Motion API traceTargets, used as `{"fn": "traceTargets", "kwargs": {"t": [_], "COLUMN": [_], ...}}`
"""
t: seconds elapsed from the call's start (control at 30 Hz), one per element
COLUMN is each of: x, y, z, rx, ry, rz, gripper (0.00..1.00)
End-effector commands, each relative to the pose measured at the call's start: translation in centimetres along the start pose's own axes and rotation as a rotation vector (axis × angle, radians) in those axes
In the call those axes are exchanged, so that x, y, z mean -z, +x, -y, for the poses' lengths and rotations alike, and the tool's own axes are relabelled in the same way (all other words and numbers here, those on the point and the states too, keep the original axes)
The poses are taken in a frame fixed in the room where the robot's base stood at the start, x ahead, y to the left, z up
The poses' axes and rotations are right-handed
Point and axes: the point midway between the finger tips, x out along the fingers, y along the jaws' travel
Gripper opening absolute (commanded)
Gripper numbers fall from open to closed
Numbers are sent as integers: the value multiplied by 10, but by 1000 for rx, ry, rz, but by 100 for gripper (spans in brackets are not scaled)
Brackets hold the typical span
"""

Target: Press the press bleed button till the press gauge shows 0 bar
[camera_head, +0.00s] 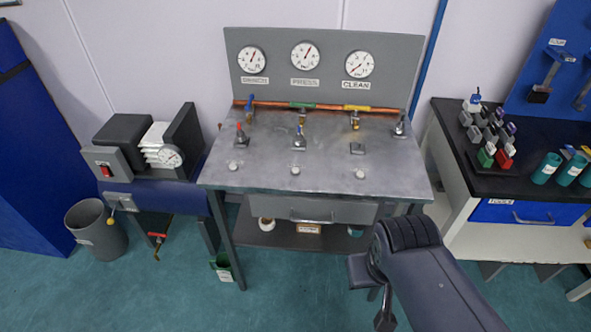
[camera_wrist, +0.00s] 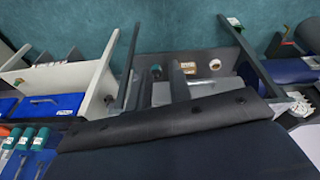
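The press gauge (camera_head: 305,56) is the middle dial on the grey back panel, above a PRESS label. Its needle points up and to the right, off the lower left of the dial; the figures are too small to read. Below it on the metal bench top (camera_head: 325,185) is a small round white button (camera_head: 295,170), the middle of three in a row near the front edge. My dark arm is low and right, in front of the bench and apart from the buttons.
BENCH (camera_head: 252,59) and CLEAN (camera_head: 358,64) gauges flank the press gauge. Their buttons are left (camera_head: 232,166) and right (camera_head: 360,174). A drawer (camera_head: 310,211) sits under the bench top. A counter (camera_head: 485,180) stands right; a machine (camera_head: 150,150) and bin (camera_head: 97,235) stand left.

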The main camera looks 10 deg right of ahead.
Motion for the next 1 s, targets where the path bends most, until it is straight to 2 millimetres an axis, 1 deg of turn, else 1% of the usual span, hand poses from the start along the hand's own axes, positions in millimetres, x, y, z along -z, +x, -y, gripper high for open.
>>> {"fn": "traceTargets", "kwargs": {"t": [0.03,0.23,1.0], "x": [0,0,0], "y": [0,0,0], "z": [0,0,0], "rx": [0,0,0], "ry": [0,0,0], "rz": [0,0,0], "gripper": [16,0,0]}}
